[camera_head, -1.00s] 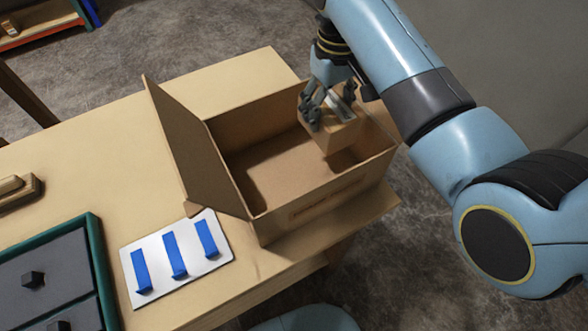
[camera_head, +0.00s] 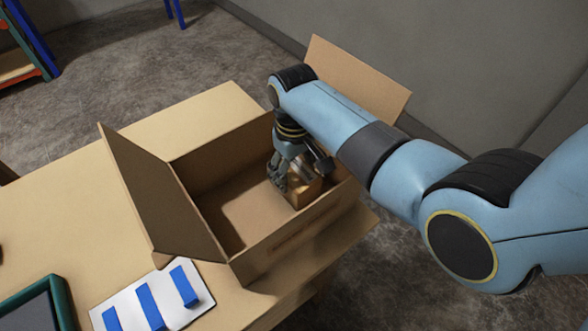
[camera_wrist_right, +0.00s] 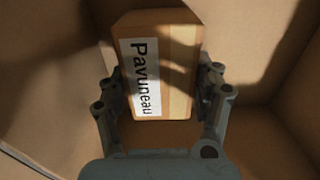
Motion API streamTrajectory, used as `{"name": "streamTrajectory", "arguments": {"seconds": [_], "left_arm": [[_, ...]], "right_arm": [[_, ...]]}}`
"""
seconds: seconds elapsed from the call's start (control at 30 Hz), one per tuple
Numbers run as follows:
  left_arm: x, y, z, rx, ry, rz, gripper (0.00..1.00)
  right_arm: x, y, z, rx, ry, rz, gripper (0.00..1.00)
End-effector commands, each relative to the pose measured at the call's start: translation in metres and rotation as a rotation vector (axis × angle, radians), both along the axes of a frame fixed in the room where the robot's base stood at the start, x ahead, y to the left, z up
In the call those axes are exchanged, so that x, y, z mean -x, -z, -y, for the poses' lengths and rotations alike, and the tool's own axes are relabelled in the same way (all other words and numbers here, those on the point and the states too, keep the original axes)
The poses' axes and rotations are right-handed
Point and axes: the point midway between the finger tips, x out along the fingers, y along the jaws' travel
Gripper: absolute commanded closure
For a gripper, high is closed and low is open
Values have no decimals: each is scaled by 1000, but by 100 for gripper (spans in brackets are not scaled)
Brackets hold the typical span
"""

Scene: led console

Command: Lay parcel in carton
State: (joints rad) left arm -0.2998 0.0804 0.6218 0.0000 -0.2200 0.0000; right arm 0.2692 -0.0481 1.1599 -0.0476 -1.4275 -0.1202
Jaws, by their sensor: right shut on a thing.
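The carton (camera_head: 282,247) is an open brown cardboard box on the wooden table, with flaps spread out to the left and at the back right. My right gripper (camera_head: 287,182) reaches down inside the carton, toward its right end. It is shut on the parcel (camera_head: 305,190), a small brown box. In the right wrist view the parcel (camera_wrist_right: 182,70) sits between the two fingers and bears a white label reading "Pavuneau". Whether the parcel touches the carton floor I cannot tell. My left gripper is not in view.
A white board with blue strips (camera_head: 150,305) lies on the table left of the carton. The table top (camera_head: 60,215) left of the carton is mostly clear.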

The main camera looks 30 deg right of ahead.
Motion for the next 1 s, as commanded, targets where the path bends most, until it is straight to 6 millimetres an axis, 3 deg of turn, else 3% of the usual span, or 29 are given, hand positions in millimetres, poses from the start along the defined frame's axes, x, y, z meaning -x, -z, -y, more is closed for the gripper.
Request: {"name": "streamTrajectory", "arguments": {"seconds": [0.17,0.2,0.4,0.77,1.0], "left_arm": [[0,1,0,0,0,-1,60],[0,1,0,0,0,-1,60],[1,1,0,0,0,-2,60],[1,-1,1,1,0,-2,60],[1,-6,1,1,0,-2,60]], "right_arm": [[-1,2,0,0,0,1,85],[0,3,0,0,0,-1,33],[0,2,0,0,0,-1,9],[-1,-6,0,0,0,2,9],[-1,-55,0,0,-1,4,9]]}}
